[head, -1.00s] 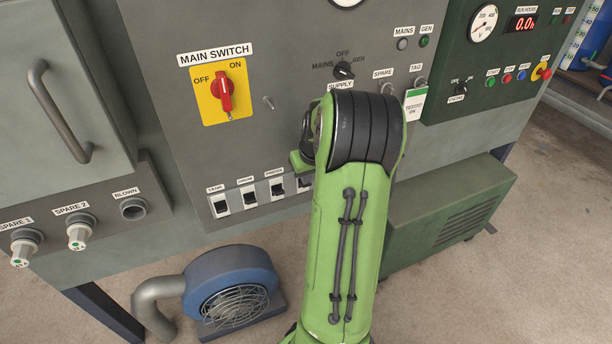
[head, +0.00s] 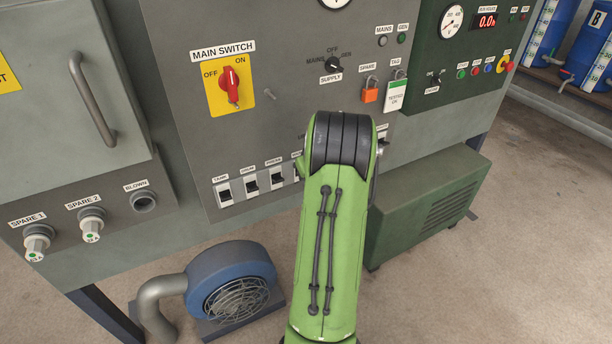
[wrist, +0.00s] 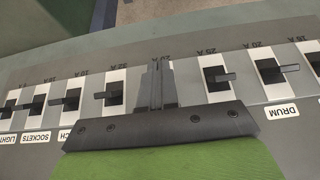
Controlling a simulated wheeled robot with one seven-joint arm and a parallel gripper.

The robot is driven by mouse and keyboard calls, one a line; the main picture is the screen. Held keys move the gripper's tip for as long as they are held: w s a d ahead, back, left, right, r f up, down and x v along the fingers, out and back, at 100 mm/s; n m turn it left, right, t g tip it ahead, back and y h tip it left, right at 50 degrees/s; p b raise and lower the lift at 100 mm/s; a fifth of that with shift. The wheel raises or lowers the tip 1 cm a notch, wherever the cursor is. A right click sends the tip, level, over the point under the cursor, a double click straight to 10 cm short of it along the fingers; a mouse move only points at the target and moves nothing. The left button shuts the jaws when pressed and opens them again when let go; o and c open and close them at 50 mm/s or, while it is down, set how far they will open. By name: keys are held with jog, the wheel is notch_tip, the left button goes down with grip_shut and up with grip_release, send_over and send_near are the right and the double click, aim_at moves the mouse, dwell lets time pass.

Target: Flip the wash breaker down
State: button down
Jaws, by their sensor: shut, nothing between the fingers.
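A row of breakers with dark levers crosses the wrist view, with the drum breaker (wrist: 270,72) on the right and the sockets breaker (wrist: 36,107) on the left. My gripper (wrist: 158,75) is shut and empty, its fingertips over the breaker column in the middle of the row. My gripper body covers several labels there, and no wash label can be read, so I cannot tell which breaker is wash. Contact with a lever is also unclear. In the head view the left end of the breaker row (head: 250,182) shows, while my arm hides the gripper and most of the row.
The red main switch (head: 231,84) is above the breakers. An orange padlock (head: 370,94) and a tag (head: 396,96) hang to the right. A handle (head: 88,100) sticks out at the left. A blue blower (head: 230,283) and green housing (head: 430,210) stand below.

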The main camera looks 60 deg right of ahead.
jog(key=shift+s+f, duration=0.15)
jog(key=shift+f, duration=0.15)
jog(key=shift+w+d+r+p, duration=0.3)
jog(key=shift+w+r+p, duration=0.1)
jog(key=shift+w+p, duration=0.2)
